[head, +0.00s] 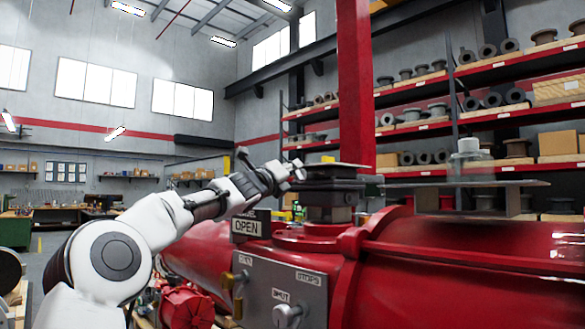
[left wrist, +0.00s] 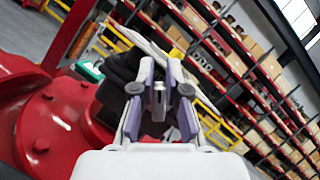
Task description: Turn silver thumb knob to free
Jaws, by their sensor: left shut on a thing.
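My left gripper (head: 297,172) reaches in from the left, beside the black block (head: 333,188) on top of the red actuator (head: 450,245). The left wrist view shows its two fingers (left wrist: 159,92) closed in on a small silver piece (left wrist: 158,88), which looks like the silver thumb knob. The dark block (left wrist: 122,75) stands right behind it. The fingers hide most of the knob, so its turn angle cannot be told. My right gripper is in neither view.
A red post (head: 356,80) rises behind the block. Shelves (head: 425,120) line the back.

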